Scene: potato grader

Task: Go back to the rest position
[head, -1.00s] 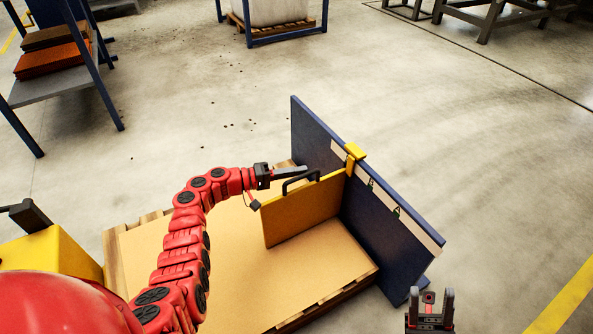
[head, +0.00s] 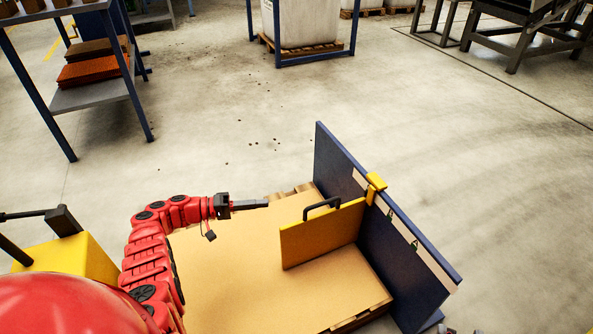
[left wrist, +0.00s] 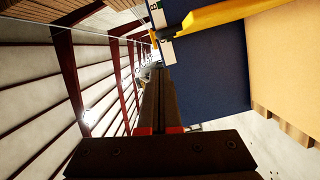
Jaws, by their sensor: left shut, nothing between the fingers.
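My left gripper (head: 263,204) is shut and empty, its fingers pointing right above the tan board. In the left wrist view its dark fingers (left wrist: 160,102) lie together. The yellow panel (head: 325,236) stands upright beside the blue board (head: 372,222), to the right of my left gripper. Its black handle (head: 320,206) is free, with a gap to the fingertips. Only the tips of my right gripper (head: 459,331) show at the bottom edge; they stand apart.
The tan board (head: 225,285) lies on a pallet under my left arm. A yellow clamp (head: 375,187) sits on the blue board's top edge. A blue-legged rack (head: 95,95) stands at upper left.

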